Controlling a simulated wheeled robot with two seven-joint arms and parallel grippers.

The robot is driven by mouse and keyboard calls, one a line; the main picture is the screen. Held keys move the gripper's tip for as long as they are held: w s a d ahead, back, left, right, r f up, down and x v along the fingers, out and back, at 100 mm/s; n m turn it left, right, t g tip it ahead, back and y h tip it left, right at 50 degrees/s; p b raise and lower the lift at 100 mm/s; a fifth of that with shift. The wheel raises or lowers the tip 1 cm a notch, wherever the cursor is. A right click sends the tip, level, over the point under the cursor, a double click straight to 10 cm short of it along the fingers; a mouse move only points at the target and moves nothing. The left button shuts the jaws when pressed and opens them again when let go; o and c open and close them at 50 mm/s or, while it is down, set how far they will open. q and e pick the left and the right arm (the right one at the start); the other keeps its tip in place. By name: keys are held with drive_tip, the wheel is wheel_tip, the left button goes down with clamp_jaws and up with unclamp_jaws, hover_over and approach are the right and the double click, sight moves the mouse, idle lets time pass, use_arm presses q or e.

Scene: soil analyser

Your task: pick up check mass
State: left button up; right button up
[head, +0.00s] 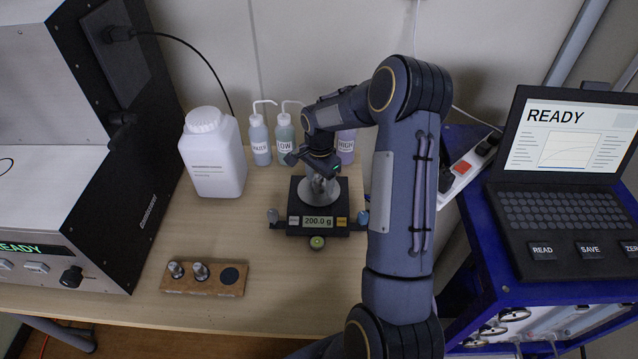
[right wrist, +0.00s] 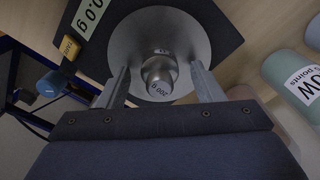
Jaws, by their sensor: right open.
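The check mass (right wrist: 158,78) is a small shiny metal weight marked 200 g. It stands on the round metal pan (right wrist: 190,38) of the black balance (head: 296,230), whose display reads 200.0 g. In the head view I cannot clearly make the mass out under my arm. My right gripper (right wrist: 160,72) is open, with one finger on each side of the mass and a visible gap to each finger. It points down over the pan in the head view (head: 318,176). My left gripper is not in view.
A wooden block (head: 203,288) with two smaller masses and a dark round spot lies at front left. A white jug (head: 214,160) and labelled wash bottles (head: 259,140) stand behind. The black analyser (head: 140,190) is left; a laptop (head: 565,180) is right. Bare table surrounds the block.

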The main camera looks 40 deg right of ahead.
drive_tip(key=shift+c, duration=0.2)
drive_tip(key=c, duration=1.1)
drive_tip(key=shift+r, duration=0.15)
drive_tip(key=shift+c, duration=0.2)
